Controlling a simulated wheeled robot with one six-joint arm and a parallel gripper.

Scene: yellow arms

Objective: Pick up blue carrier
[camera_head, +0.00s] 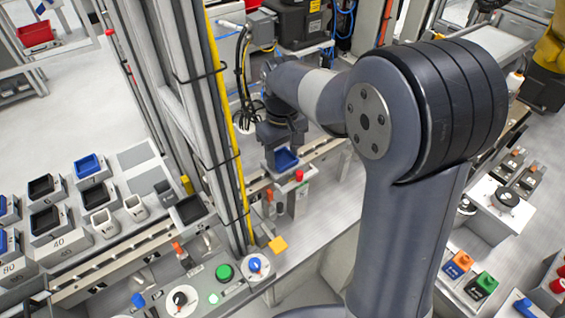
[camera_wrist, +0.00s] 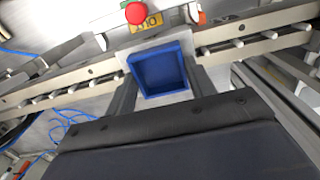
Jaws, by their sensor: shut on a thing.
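The blue carrier (camera_wrist: 160,72) is a small square open-topped tray with an empty inside. In the wrist view it sits between the two dark fingers of my gripper (camera_wrist: 161,88), which is shut on it. In the head view the blue carrier (camera_head: 285,159) shows just below my gripper (camera_head: 283,146), above the rail by the red button. Whether the carrier still touches the surface under it cannot be told.
A conveyor rail (camera_wrist: 265,40) runs behind the carrier. A red button (camera_wrist: 136,13) stands close beside it, also in the head view (camera_head: 299,175). A grey post with a yellow strip (camera_head: 228,130) rises to the left. Several black and blue trays stand at far left.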

